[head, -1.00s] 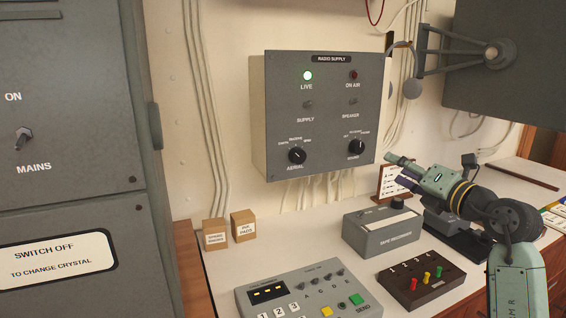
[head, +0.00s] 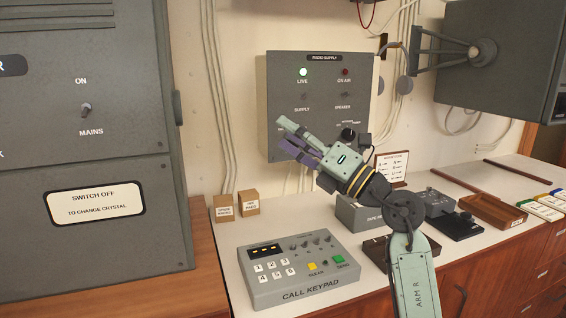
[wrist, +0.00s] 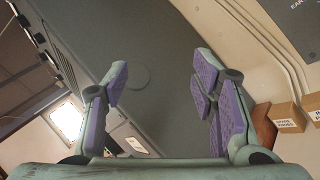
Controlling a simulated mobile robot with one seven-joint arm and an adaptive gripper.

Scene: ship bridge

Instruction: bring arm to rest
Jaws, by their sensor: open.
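My gripper (head: 289,137) is at the end of my green arm, raised above the desk in front of the radio supply panel (head: 316,75). The panel's LIVE lamp (head: 303,72) glows green and the ON AIR lamp (head: 344,72) is dark red.
The call keypad (head: 300,290) sits on the desk left of my arm. My arm partly hides a tape recorder (head: 350,213). Two small boxes (head: 223,212) stand by the wall. A grey cabinet (head: 60,240) is at left, and a dark grey box (head: 490,80) overhangs at right.

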